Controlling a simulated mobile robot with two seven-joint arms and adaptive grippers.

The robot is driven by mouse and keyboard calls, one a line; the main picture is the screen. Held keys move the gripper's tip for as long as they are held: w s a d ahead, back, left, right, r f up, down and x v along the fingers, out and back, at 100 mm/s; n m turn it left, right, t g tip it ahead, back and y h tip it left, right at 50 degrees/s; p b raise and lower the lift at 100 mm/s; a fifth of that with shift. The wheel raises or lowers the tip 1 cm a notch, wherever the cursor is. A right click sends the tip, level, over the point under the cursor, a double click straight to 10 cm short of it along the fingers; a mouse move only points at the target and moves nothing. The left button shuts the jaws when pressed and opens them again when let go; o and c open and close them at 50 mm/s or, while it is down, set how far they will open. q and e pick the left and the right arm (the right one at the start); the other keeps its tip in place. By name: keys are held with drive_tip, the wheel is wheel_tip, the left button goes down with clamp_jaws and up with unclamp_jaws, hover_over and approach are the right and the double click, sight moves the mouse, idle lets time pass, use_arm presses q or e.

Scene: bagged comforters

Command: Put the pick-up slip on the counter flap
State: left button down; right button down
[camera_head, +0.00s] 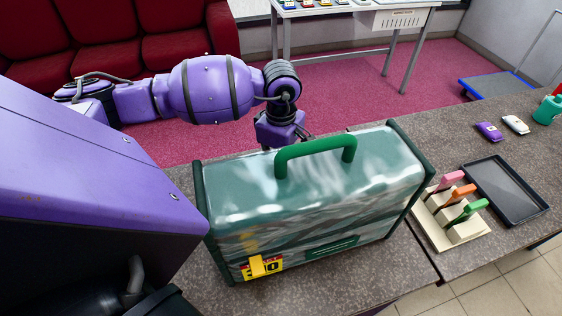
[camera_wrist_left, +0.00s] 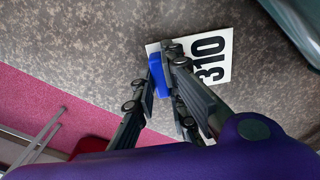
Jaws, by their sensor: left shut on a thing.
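The pick-up slip (camera_wrist_left: 220,52), a white card with black "310" and a blue grip block (camera_wrist_left: 159,76), shows in the left wrist view against the speckled grey counter. My left gripper (camera_wrist_left: 163,78) is shut on the blue block. In the head view my left gripper's wrist (camera_head: 282,128) is behind the bagged comforter (camera_head: 315,195); its fingers and the slip are hidden there. The grey counter (camera_head: 405,282) has a seam to the right of the bag; I cannot tell which section is the flap. My right gripper is not in view.
The green bag has an upright handle (camera_head: 316,152) and a yellow-red tag (camera_head: 262,267). To its right are a beige holder (camera_head: 468,230) with colored-handled items, a black tray (camera_head: 508,190), and small purple (camera_head: 489,131) and white (camera_head: 515,124) items.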

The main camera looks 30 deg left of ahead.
use_arm(q)
drive_tip(key=shift+f, duration=0.35)
drive_tip(key=c, duration=1)
unclamp_jaws()
drive_tip(key=shift+c, duration=0.2)
drive_tip(key=shift+r, duration=0.1)
drive_tip(key=shift+r, duration=3.4)
wheel_tip(320, 180, up, 12)
wheel_tip(320, 180, down, 13)
drive_tip(key=shift+r, duration=0.1)
